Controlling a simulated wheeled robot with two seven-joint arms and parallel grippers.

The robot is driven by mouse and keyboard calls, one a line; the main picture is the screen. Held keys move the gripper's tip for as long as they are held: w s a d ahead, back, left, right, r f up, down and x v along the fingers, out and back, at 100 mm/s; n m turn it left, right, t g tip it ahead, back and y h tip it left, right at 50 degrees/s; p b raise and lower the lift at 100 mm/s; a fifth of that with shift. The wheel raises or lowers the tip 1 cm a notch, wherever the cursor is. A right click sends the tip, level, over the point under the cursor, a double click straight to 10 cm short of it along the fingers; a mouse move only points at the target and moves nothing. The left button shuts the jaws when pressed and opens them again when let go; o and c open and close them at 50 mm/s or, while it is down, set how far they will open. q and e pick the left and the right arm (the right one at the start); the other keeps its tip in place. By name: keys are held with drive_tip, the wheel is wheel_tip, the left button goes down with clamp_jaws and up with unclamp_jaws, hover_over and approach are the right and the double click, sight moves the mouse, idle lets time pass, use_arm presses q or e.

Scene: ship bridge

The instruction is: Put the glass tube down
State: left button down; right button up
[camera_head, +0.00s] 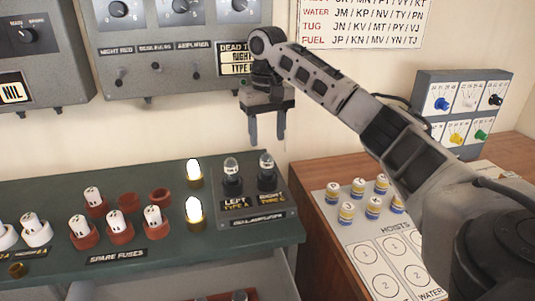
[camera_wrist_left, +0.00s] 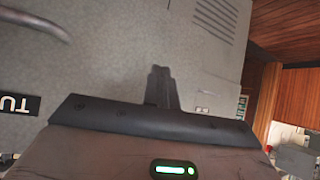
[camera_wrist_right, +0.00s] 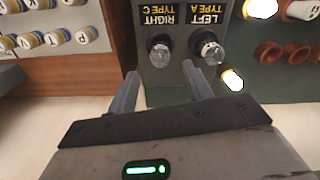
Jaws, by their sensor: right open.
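Two clear glass tubes with dark bases stand upright in the small grey panel (camera_head: 258,212): one at LEFT TYPE A (camera_head: 231,168) and one at RIGHT TYPE C (camera_head: 266,165). They also show in the right wrist view, at RIGHT (camera_wrist_right: 159,52) and LEFT (camera_wrist_right: 210,50). I cannot tell which one the task names. My right gripper (camera_head: 267,130) is open and empty, pointing down above and behind the tubes, apart from both. My left gripper (camera_wrist_left: 162,82) shows only in its wrist view, fingers together, with nothing visible between them, before a grey surface.
Two lit bulbs (camera_head: 194,209) stand left of the panel. Yellow-and-blue lettered pegs (camera_head: 346,212) stand on the board at right. A grey control cabinet (camera_head: 170,65) is on the wall behind.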

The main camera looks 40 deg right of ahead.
drive_tip(key=shift+r, duration=2.15)
